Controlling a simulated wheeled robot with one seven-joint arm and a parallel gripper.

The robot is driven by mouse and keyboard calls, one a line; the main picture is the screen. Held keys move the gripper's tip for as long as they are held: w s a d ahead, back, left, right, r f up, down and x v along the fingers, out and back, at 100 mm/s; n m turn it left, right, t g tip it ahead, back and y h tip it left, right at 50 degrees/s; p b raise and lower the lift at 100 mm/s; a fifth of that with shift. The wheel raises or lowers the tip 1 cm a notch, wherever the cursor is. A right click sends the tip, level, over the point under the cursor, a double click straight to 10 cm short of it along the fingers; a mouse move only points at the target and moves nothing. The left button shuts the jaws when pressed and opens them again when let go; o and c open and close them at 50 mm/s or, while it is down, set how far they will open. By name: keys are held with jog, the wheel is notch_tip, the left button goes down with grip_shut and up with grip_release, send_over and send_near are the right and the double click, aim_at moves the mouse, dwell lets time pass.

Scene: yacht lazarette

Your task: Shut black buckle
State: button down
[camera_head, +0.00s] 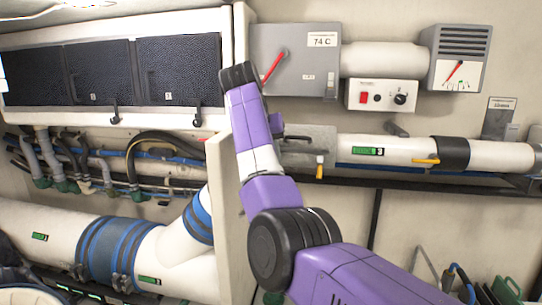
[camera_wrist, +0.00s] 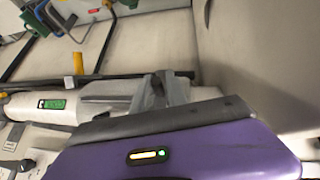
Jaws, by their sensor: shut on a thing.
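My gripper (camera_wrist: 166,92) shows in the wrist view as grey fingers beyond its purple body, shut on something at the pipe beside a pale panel. What the fingers hold is hidden by the fingers and the gripper body, so the buckle cannot be made out clearly there. In the head view my purple arm covers the place where the fingers are. A small black lever-like part (camera_head: 293,138) shows just right of the arm, against a grey plate (camera_head: 318,133). I cannot tell whether it belongs to the buckle.
A white pipe (camera_head: 400,150) with a green label and yellow levers runs right from the grey plate. A pale partition (camera_head: 229,240) stands close left of my arm. A grey box (camera_head: 300,45) with a red lever hangs above. Dark-fronted lockers (camera_head: 100,72) are at upper left.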

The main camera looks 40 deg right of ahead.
jog(key=shift+s+d, duration=0.2)
jog(key=shift+d, duration=0.15)
jog(key=c, duration=1.5)
grip_release()
jog(key=shift+d, duration=0.1)
jog(key=shift+o, duration=0.2)
jog(key=shift+w+a, duration=0.1)
jog(key=shift+a, duration=0.15)
jog(key=shift+a+r, duration=0.15)
jog(key=shift+r, duration=0.1)
jog(key=b+v, duration=0.2)
jog(key=v, duration=0.5)
